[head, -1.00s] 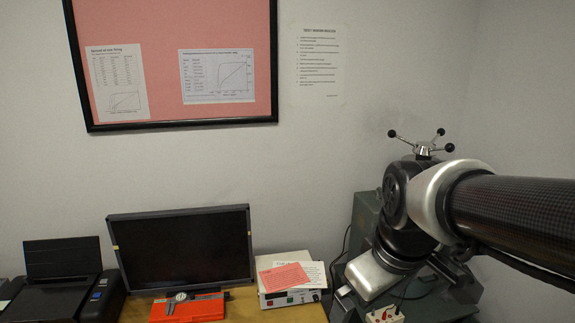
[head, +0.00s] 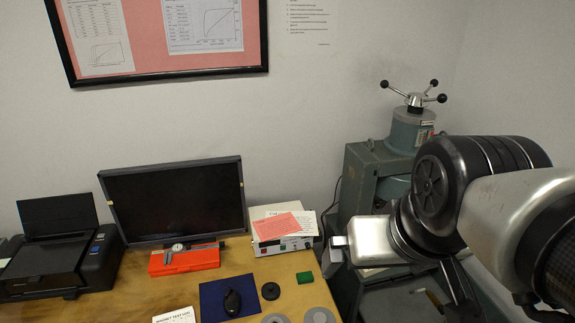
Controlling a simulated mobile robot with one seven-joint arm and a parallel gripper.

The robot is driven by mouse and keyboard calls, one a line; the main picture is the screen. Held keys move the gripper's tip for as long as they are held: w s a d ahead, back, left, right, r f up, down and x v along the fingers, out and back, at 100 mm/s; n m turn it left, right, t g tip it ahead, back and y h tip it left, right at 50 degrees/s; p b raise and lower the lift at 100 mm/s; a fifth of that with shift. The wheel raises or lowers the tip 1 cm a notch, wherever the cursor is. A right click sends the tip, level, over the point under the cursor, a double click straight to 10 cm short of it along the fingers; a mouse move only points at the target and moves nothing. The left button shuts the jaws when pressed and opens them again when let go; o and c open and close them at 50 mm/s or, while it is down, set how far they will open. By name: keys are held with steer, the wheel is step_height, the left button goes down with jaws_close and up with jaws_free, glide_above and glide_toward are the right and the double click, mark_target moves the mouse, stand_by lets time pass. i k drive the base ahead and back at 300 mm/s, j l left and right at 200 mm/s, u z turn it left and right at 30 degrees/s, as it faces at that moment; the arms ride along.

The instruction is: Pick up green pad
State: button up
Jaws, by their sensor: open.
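My gripper (head: 337,250) points left from the silver wrist housing, to the right of and above the pad in the picture. It is open with nothing seen between its fingers, and it does not touch the pad.
A dark round disc (head: 270,291) and grey discs (head: 319,315) lie near the pad. A blue mat (head: 228,298) with a black mouse-like object is further left. The instrument box (head: 283,226) with papers stands behind. A green machine (head: 368,180) stands at the right.

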mark_target(304, 278)
steer(key=k+j+z, duration=0.15)
steer(key=k+j, duration=0.3)
steer(key=k, duration=0.65)
steer(key=i+l+u, duration=0.35)
steer(key=i+l, duration=0.15)
steer(key=l, duration=0.15)
steer(key=i+l+u, duration=0.35)
steer(key=l, duration=0.4)
steer(key=i+l+u, duration=0.2)
steer(key=l, duration=0.25)
steer(key=i, duration=0.05)
